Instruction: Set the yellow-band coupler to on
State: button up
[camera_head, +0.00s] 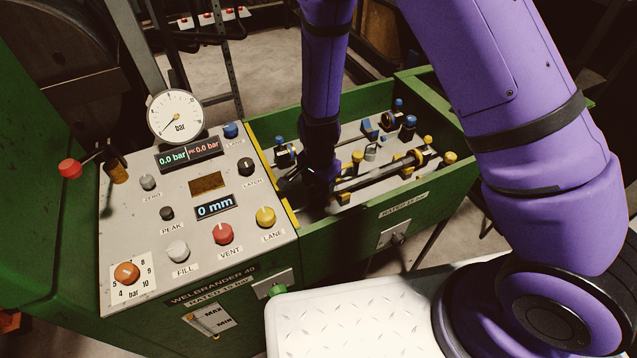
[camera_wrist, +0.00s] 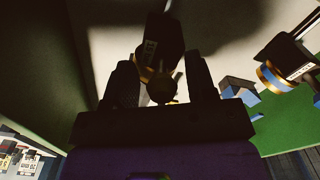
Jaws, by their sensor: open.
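My gripper (camera_head: 322,192) reaches down into the left end of the green trough in the head view. In the wrist view its two dark fingers (camera_wrist: 160,82) are spread apart. A dark coupler body with a white label and a yellow band (camera_wrist: 150,73) lies between and just beyond the fingers. In the head view my gripper and forearm hide this end of the coupler. The image is dark, so the coupler's setting cannot be read.
A blue-banded coupler (camera_wrist: 272,78) lies to the right in the wrist view. The green trough wall (camera_head: 410,208) runs along the near side. Several rods and yellow- or blue-capped posts fill the trough. The control panel (camera_head: 190,215) with knobs and gauge stands left.

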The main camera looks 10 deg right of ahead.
notch_tip(320, 180, up, 11)
jog(key=shift+f, duration=0.1)
dwell(0.5)
dwell(0.3)
jog(key=shift+d+r, duration=0.1)
jog(key=shift+r, duration=0.1)
jog(key=s+d+r+n+t+y, duration=0.15)
jog(key=d+r, duration=0.35)
jog(key=r, duration=0.5)
jog(key=s+d+r+n+t+y, duration=0.1)
jog(key=s+d+r+n, duration=0.3)
jog(key=r, duration=0.6)
jog(key=s+d+r+n+t+h, duration=0.2)
jog(key=s+d+r+n, duration=0.2)
jog(key=s+d+r, duration=0.8)
jog(key=shift+s+t, duration=0.35)
jog(key=shift+s, duration=0.65)
jog(key=shift+r+h, duration=0.1)
jog(key=shift+h, duration=0.15)
